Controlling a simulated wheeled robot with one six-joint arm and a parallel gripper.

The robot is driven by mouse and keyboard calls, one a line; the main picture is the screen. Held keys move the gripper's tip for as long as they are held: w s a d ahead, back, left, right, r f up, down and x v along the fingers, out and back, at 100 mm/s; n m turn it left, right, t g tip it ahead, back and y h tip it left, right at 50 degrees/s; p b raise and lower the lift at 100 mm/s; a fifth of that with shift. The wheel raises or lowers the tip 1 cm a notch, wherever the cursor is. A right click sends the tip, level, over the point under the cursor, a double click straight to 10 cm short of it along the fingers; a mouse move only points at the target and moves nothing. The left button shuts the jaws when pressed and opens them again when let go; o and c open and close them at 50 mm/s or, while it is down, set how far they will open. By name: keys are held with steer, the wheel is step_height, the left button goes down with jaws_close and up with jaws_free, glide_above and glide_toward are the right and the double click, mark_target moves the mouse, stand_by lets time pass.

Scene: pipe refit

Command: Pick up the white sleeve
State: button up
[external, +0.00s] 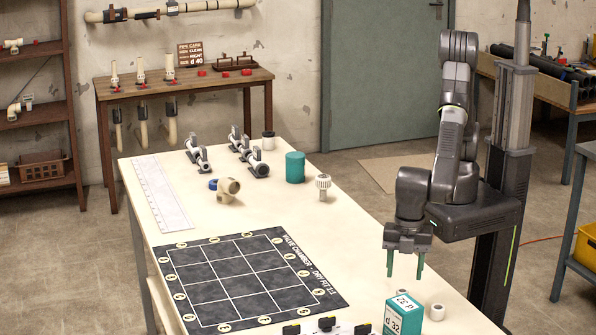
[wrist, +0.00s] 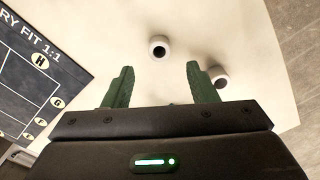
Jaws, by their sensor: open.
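One (wrist: 159,46) is beyond the gap between the fingers, and the other (wrist: 219,76) is partly behind the right finger. Both look like sleeves; I cannot tell which is the white sleeve. My gripper (external: 405,268) is open and empty, pointing down above the table. Its green fingers also show in the wrist view (wrist: 158,82), apart from both pieces.
A teal and white box (external: 403,314) marked d 32 stands close below my gripper. A dark gridded mat (external: 240,283) lies to its left. A teal cylinder (external: 295,167), a white ribbed cap (external: 323,187) and pipe fittings (external: 228,189) stand farther back. The table's right edge is close.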

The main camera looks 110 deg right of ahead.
mark_target(403, 289)
steer(key=shift+s+d+f+p, duration=0.1)
steer(key=shift+f+p, duration=0.3)
steer(key=shift+f, duration=1.25)
steer(key=shift+s+d+f+p, duration=0.1)
steer(key=shift+f+p, duration=0.3)
steer(key=shift+f, duration=1.2)
steer(key=shift+c, duration=0.4)
steer(key=c, duration=0.9)
